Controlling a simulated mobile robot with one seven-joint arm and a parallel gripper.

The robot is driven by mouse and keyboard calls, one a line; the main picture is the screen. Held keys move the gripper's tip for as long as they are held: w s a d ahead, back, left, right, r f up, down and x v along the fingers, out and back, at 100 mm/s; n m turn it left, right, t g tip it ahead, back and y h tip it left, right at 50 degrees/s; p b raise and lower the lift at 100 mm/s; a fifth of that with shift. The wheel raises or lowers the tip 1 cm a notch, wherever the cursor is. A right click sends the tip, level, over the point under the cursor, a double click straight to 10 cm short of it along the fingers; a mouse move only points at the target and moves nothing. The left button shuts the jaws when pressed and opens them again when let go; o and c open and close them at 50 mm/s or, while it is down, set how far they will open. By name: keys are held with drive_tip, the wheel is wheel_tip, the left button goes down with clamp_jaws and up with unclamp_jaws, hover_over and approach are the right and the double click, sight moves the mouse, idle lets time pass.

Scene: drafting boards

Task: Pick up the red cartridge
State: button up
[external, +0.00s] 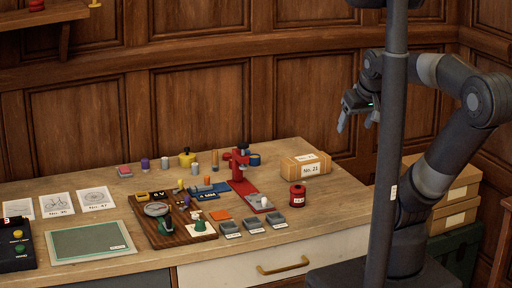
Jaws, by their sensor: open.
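A red cylinder (297,196) with a pale label and a dark top stands upright near the right front of the wooden table (335,205); it looks like the red cartridge. My gripper (356,122) is open and empty. It hangs in the air above and to the right of the red cylinder, well apart from it, with its fingers pointing down. The column in front partly covers my arm, but both fingers show. No other view shows the cylinder closer, and its label is too small to read.
A red stand (243,187) rises left of the cylinder, with small grey blocks (253,222) in front. A cardboard box (304,167) labelled No. 21 stands behind. A wooden tray (188,240) with tools and a green mat (88,243) lie left. The table's right end is clear.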

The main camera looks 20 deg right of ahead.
drive_tip(key=w+a+f+m+g+y, duration=0.3)
drive_tip(key=w+f+m+g+y, duration=0.4)
drive_tip(key=w+f+m+y, duration=0.75)
drive_tip(key=w+d+f+m+t+y, duration=0.3)
drive_tip(key=w+d+f+m+t, duration=0.1)
drive_tip(key=w+f+m, duration=0.1)
approach(298, 187)
drive_tip(key=a, duration=0.2)
drive_tip(key=shift+a+f, duration=0.3)
drive_tip(key=shift+f, duration=0.05)
drive_tip(key=shift+a+f, duration=0.15)
drive_tip(key=shift+f, duration=0.1)
drive_tip(key=shift+w+a+r, duration=0.1)
drive_tip(key=shift+w+a, duration=0.1)
drive_tip(key=shift+a, duration=1)
drive_tip(key=shift+w+a, duration=0.2)
drive_tip(key=shift+a, duration=0.95)
drive_tip(key=shift+w+a, duration=0.25)
drive_tip(key=shift+a, duration=0.95)
